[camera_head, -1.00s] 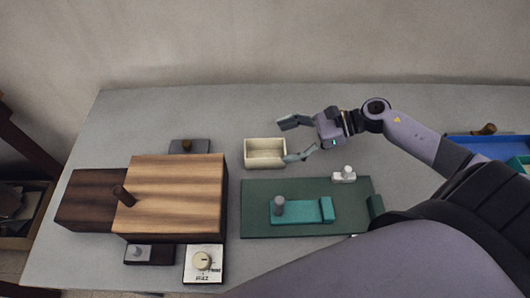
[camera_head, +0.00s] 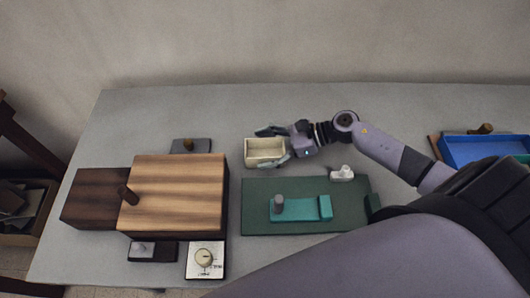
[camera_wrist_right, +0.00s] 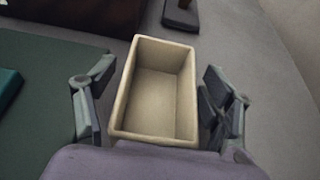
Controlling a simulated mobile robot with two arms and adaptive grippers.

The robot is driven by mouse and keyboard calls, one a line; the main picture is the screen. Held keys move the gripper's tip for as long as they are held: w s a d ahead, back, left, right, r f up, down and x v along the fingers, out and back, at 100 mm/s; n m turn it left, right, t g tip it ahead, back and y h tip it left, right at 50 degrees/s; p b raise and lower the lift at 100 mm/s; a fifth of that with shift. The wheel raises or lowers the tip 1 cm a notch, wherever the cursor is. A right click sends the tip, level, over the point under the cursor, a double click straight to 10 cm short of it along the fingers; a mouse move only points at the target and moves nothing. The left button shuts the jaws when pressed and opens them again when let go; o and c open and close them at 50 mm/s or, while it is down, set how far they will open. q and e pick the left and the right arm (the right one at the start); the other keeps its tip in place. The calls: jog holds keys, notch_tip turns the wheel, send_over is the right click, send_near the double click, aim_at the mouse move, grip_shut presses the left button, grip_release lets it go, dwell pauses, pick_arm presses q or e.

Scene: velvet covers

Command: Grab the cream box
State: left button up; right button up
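The cream box (camera_head: 265,152) is a small, open-topped, empty box on the grey table, just behind the green board. My right gripper (camera_head: 271,147) reaches it from the right, with one finger along its far side and one along its near side. In the right wrist view the cream box (camera_wrist_right: 158,92) lies between the two fingers of the right gripper (camera_wrist_right: 155,112). The fingers are open, with a gap showing on the left of the box; the right finger is very close to its wall. My left gripper is not in view.
A green board (camera_head: 345,216) with a teal block (camera_head: 300,208) lies in front of the box. A white knobbed piece (camera_head: 342,173) sits at its back edge. A striped wooden box (camera_head: 175,195) stands to the left. A blue tray (camera_head: 480,149) is at the far right. The table behind is clear.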

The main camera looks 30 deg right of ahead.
jog(key=c, duration=1.1)
jog(key=shift+o, duration=0.2)
